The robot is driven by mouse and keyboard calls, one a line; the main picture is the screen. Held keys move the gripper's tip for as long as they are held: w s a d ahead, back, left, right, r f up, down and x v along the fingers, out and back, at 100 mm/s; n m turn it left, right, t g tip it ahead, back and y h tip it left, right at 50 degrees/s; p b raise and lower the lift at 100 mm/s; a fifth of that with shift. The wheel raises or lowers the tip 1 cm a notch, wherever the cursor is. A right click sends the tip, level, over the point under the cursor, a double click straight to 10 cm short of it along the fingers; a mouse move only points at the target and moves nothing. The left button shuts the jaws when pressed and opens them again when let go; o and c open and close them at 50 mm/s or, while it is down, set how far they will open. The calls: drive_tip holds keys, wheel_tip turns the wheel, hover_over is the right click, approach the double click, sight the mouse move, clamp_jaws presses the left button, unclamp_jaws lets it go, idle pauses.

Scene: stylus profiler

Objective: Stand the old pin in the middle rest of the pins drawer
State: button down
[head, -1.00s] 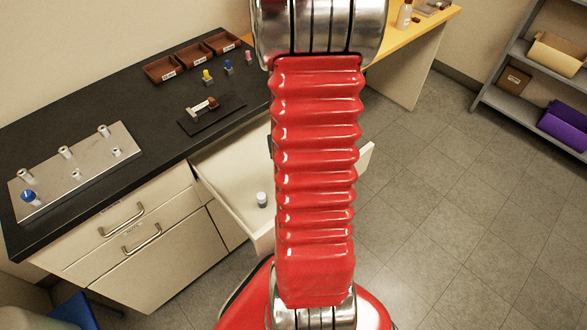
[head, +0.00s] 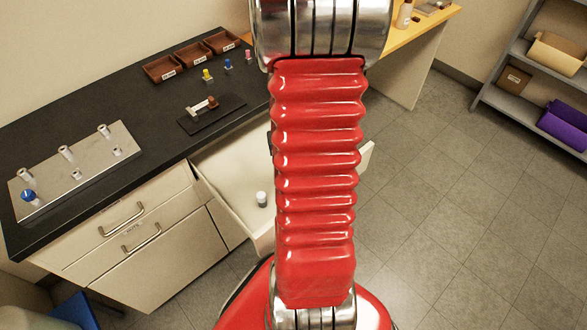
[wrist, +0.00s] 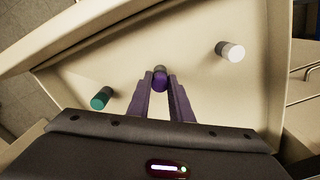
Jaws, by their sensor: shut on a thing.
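My gripper (wrist: 160,84) is shut on a purple-headed pin (wrist: 160,80), held between the fingertips over the open drawer (wrist: 195,85). A small greyish part shows just beyond the purple head; I cannot tell whether it is the pin's own or a rest under it. In the wrist view a green-topped piece (wrist: 102,97) stands to the left of the gripper and a white-topped piece (wrist: 230,51) to the right. In the head view the drawer (head: 225,180) is pulled out, with a white-topped piece (head: 262,199) in it. My arm hides the gripper and part of the drawer there.
On the black bench (head: 130,110) are a metal plate (head: 85,172) with several posts and a blue knob, a small device (head: 203,106) on a dark mat, several brown trays (head: 190,57) and small coloured pieces. A shelf (head: 510,100) stands right; the floor between is clear.

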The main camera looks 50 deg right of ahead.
drive_tip(key=shift+r, duration=1.25)
drive_tip(key=c, duration=2.1)
unclamp_jaws()
clamp_jaws()
drive_tip(key=shift+f, duration=1.8)
drive_tip(key=shift+r, duration=0.1)
drive_tip(key=shift+r, duration=1.75)
